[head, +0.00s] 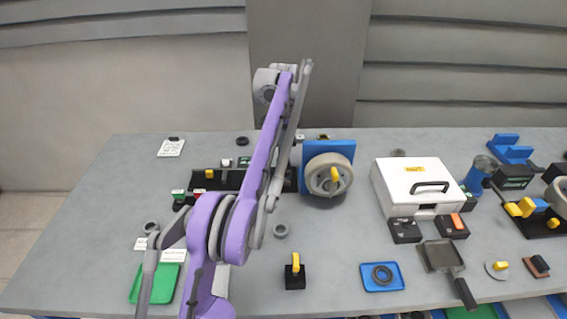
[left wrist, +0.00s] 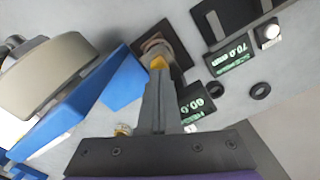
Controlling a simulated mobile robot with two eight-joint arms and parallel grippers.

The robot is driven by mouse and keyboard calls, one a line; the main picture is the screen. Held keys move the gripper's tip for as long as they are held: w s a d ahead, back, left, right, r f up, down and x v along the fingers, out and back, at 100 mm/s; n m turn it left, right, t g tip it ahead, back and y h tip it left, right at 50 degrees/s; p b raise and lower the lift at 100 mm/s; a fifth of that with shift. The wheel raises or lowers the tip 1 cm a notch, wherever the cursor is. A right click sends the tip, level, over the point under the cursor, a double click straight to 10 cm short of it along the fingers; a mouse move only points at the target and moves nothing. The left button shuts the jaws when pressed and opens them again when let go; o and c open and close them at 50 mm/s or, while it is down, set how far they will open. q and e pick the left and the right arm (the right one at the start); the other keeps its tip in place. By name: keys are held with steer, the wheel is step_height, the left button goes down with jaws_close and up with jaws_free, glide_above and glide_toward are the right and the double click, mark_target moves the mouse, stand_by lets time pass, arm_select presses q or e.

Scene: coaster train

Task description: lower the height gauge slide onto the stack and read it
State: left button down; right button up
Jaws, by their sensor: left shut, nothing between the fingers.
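My left gripper (left wrist: 158,75) is shut and empty in the left wrist view. Its fingertips are at a yellow knob (left wrist: 158,62), which appears to be the gauge slide; I cannot tell whether they touch. Just beyond is a small brownish round piece (left wrist: 153,44) on a dark base, perhaps the stack. A display (left wrist: 192,98) with green characters is partly hidden behind the fingers; it seems to read 00.0. In the head view my purple left arm hides the gripper and most of the gauge.
A blue block (head: 343,147) with a large wheel (head: 318,175) stands close to the right of the arm. A second display (left wrist: 231,56) seems to read 70.0 mm. A white case (head: 400,185) stands farther right. A green tray (head: 140,290) lies front left. The back left table is mostly clear.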

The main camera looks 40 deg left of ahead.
arm_select(q)
steer(key=shift+f+b, duration=0.75)
steer(key=shift+f, duration=0.75)
arm_select(e)
steer(key=shift+s+f, duration=0.15)
steer(key=shift+f, duration=0.7)
arm_select(q)
steer(key=shift+r, duration=0.1)
arm_select(e)
steer(key=shift+r, duration=0.15)
arm_select(q)
step_height(320, 180, up, 5)
steer(key=p, duration=0.4)
steer(key=shift+r, duration=0.15)
step_height(320, 180, up, 4)
steer(key=p, duration=0.2)
steer(key=shift+f+p, duration=0.25)
steer(key=shift+p, duration=0.15)
arm_select(e)
step_height(320, 180, up, 8)
steer(key=w, duration=0.2)
steer(key=shift+w, duration=0.15)
arm_select(q)
steer(key=shift+s+f, duration=0.1)
arm_select(e)
steer(key=shift+s, duration=0.2)
